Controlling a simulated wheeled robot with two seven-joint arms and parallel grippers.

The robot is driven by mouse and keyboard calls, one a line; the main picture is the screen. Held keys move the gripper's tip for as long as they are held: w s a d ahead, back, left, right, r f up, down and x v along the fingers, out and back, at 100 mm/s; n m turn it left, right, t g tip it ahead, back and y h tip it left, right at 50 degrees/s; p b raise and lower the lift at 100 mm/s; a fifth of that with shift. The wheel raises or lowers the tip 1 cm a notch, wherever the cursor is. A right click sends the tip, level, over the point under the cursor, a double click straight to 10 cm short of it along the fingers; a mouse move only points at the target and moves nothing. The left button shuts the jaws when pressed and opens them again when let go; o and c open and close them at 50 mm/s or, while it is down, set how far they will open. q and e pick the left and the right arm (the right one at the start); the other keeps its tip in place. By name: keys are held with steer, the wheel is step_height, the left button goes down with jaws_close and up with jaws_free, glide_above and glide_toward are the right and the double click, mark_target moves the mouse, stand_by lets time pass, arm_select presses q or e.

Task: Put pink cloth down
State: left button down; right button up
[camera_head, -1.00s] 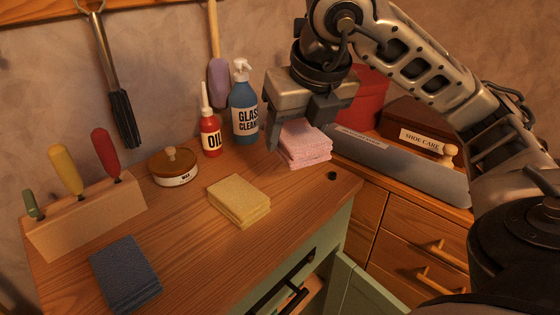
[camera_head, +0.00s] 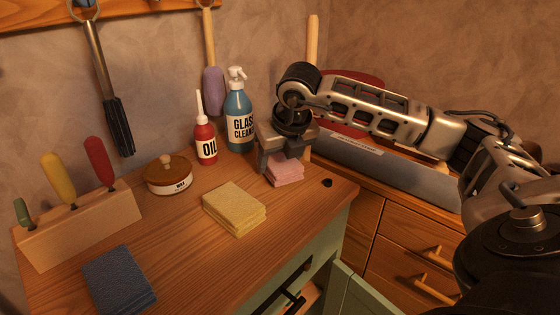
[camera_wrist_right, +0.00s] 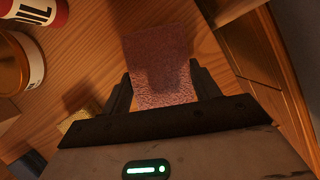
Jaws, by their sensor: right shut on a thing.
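The pink cloth (camera_head: 286,172) is a folded stack at the back right of the wooden worktop (camera_head: 180,245). My right gripper (camera_head: 283,163) is over it from above and shut on it, hiding part of its top. In the right wrist view the pink cloth (camera_wrist_right: 158,55) sits between the two dark fingers of my right gripper (camera_wrist_right: 163,90), over the wood. It is at or just above the worktop; I cannot tell whether its underside touches. My left gripper is not in view.
A yellow folded cloth (camera_head: 235,208) and a blue one (camera_head: 119,279) lie on the worktop. The glass cleaner (camera_head: 239,120), red oil bottle (camera_head: 206,140) and wax tin (camera_head: 169,177) stand behind. A long grey box (camera_head: 390,170) lies beyond.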

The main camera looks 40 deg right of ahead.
steer(key=shift+f, duration=0.35)
steer(key=shift+f, duration=0.15)
steer(key=o, duration=1)
steer(key=shift+c, duration=0.2)
steer(key=shift+r, duration=0.25)
steer(key=p+v, duration=0.1)
steer(key=v, duration=1.1)
